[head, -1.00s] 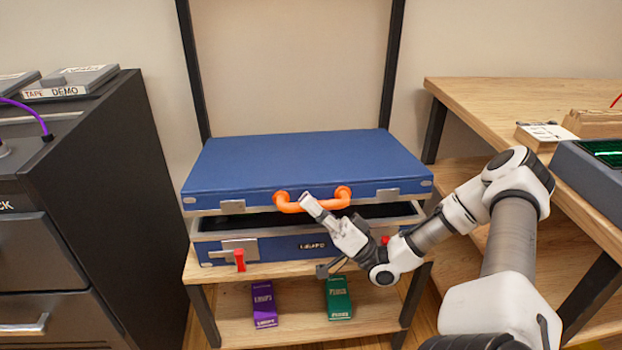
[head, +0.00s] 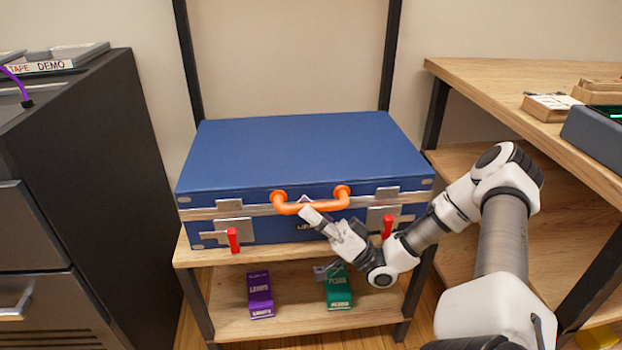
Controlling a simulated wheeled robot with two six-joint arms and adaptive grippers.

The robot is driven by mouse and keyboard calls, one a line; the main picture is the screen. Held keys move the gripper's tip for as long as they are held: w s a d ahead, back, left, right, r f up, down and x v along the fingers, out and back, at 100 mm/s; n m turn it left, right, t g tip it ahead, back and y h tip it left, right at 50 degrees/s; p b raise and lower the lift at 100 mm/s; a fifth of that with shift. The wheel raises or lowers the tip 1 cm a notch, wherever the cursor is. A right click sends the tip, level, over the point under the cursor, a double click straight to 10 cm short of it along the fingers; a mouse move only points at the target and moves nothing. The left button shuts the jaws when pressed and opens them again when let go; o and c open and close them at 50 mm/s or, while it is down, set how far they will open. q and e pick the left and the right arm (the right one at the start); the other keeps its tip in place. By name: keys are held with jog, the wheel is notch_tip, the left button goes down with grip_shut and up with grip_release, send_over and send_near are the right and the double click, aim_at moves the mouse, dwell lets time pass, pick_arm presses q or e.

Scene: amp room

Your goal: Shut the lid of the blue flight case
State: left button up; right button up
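The blue flight case (head: 300,150) stands on the upper shelf of a wooden rack. Its lid is down and meets the base along the metal rim, with no visible gap. An orange handle (head: 312,207) is on the lid's front edge. Two red latch tabs hang on the front, one at the left (head: 233,240) and one at the right (head: 387,227). My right gripper (head: 308,215) is at the handle's lower edge, near its middle, and hides part of the case front. I cannot tell whether its fingers are open or shut. My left gripper is not in view.
A dark cabinet (head: 95,180) stands at the left. A wooden table (head: 500,80) stands at the right, holding a grey device (head: 595,138).

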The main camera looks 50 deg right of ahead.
jog(key=shift+r, duration=0.1)
jog(key=v, duration=1.2)
jog(key=shift+s, duration=0.1)
